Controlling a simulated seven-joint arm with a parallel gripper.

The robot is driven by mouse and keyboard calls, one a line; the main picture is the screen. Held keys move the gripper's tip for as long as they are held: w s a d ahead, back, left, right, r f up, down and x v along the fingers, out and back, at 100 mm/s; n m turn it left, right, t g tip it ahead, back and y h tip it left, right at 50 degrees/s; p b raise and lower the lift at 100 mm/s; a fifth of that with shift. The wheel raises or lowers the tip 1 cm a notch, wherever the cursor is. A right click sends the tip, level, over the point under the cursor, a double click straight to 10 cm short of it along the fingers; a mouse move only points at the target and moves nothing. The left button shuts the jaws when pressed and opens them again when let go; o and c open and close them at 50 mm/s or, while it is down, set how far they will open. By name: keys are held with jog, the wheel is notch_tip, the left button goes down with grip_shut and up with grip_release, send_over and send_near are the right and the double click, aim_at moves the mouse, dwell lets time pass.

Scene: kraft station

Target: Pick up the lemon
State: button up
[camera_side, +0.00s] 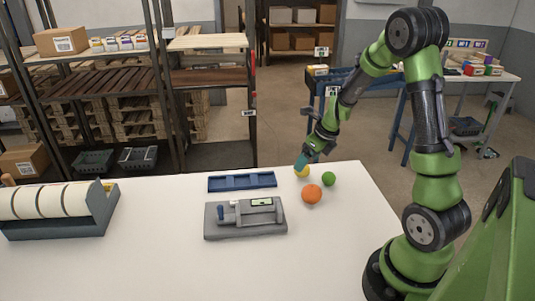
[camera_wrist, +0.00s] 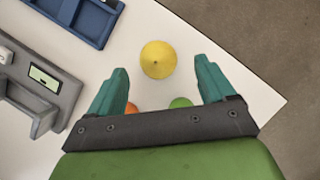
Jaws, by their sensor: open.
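The yellow lemon (camera_wrist: 158,59) lies on the white table, seen in the wrist view a little beyond the fingertips and between their lines. In the side view the lemon (camera_side: 302,172) is partly hidden behind my gripper (camera_side: 303,162), which is low over it near the table's far edge. My gripper also shows in the wrist view (camera_wrist: 163,78). Its two teal fingers are wide apart, with nothing held between them. I cannot tell the exact height of the fingertips over the lemon.
An orange (camera_side: 312,194) and a green ball (camera_side: 329,179) lie close to the lemon. A blue tray (camera_side: 242,182) and a grey device (camera_side: 246,233) are to the left. A tape rack (camera_side: 95,220) stands at far left. The table's front middle is clear.

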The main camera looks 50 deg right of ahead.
jog(key=x, duration=0.5)
jog(key=shift+a+f, duration=0.2)
jog(key=c, duration=1.1)
